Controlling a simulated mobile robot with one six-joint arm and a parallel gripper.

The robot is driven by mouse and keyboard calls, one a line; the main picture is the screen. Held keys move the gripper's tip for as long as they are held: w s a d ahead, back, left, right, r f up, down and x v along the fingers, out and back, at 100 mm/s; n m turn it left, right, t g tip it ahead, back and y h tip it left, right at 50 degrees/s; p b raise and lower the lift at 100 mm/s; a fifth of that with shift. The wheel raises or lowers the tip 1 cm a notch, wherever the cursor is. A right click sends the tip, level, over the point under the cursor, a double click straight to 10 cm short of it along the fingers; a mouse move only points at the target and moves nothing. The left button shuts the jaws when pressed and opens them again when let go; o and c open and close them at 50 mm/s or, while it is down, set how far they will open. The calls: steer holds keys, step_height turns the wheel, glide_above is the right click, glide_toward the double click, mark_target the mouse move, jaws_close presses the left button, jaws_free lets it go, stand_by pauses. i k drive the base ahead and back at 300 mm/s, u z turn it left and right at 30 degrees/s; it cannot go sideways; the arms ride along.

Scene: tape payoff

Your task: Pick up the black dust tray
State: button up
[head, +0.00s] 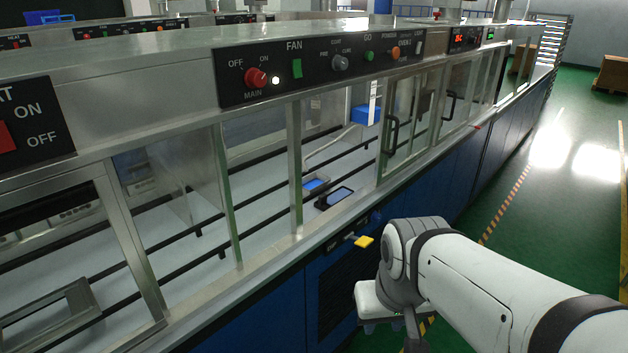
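A small black rectangular tray (337,198) with a pale blue-grey inside lies at the front edge of the cabinet's work surface, just behind the front sill. It looks like the dust tray, but it is too small to be sure. My arm comes in from the lower right, outside the cabinet. Its white and grey wrist end (378,300) is in front of the blue lower panel, below and right of the tray and apart from it. The fingers cannot be made out, so I cannot tell whether my gripper is open or shut.
A bright blue item (315,185) lies beside the tray, and a blue box (366,114) is higher up behind the glass. Metal posts and glass panels line the cabinet. The green floor (540,210) at right is clear.

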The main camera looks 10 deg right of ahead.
mark_target(324, 201)
steer(key=z, duration=0.4)
steer(key=k, duration=0.7)
steer(key=z, duration=1)
steer(key=k, duration=0.65)
steer(key=z, duration=0.45)
steer(key=i, duration=1.3)
steer(key=u, duration=0.65)
steer(key=i, duration=1.35)
steer(key=u, duration=1.55)
steer(key=i, duration=0.9)
steer(key=u, duration=0.4)
steer(key=k, duration=0.95)
steer(key=u, duration=0.2)
steer(key=i, duration=0.5)
steer(key=z, duration=0.05)
